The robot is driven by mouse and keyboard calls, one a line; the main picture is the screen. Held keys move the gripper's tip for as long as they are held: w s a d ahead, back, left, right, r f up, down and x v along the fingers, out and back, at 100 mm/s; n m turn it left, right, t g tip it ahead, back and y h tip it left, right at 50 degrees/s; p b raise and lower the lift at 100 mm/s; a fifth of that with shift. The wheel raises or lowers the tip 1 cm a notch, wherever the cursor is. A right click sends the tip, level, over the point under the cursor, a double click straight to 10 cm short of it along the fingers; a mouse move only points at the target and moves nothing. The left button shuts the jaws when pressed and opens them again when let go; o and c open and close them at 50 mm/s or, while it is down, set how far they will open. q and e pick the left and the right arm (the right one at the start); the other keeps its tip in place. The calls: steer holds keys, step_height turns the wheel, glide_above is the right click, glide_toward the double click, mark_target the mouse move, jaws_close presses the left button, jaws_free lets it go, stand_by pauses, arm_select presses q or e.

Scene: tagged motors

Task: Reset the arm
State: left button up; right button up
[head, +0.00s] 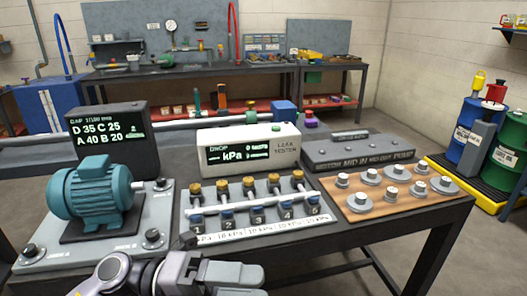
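My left arm comes in at the bottom left of the head view. Its gripper (238,281) is at the bottom edge, in front of the workbench, with grey fingers pointing right. The frame cuts it off, so its opening does not show clearly. No object shows in it. My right gripper is not in view. A teal motor (95,190) sits on a grey plate (50,252) at the bench's left, just beyond my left arm.
A valve manifold (255,205) with numbered blue fittings stands mid-bench, before a white leak tester (248,148). A black display (112,140) stands behind the motor. A wooden board (340,208) with several metal discs lies at right. Blue and green drums (473,130) stand beyond.

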arm_select(q)
steer(key=w+a+f+n+t+y+p, duration=0.1)
steer(key=w+a+f+n+t+y, duration=0.3)
steer(key=n+t, duration=0.8)
steer(key=w+a+f+n+t+y+p, duration=0.1)
steer(key=w+a+f+n+t+y, duration=0.35)
steer(key=n, duration=1.05)
steer(key=s+a+f+n+g+y, duration=0.2)
steer(key=s+a+f+n+y, duration=0.2)
steer(key=s+f, duration=0.3)
steer(key=s+a+f+n+g+y, duration=0.2)
steer(key=s+a+f+n+y, duration=0.2)
steer(key=s+f, duration=0.3)
step_height(320, 180, down, 6)
steer(key=shift+s+a+r+n+p, duration=0.25)
steer(key=shift+s+a+n+p, duration=0.1)
steer(key=shift+a+n, duration=0.25)
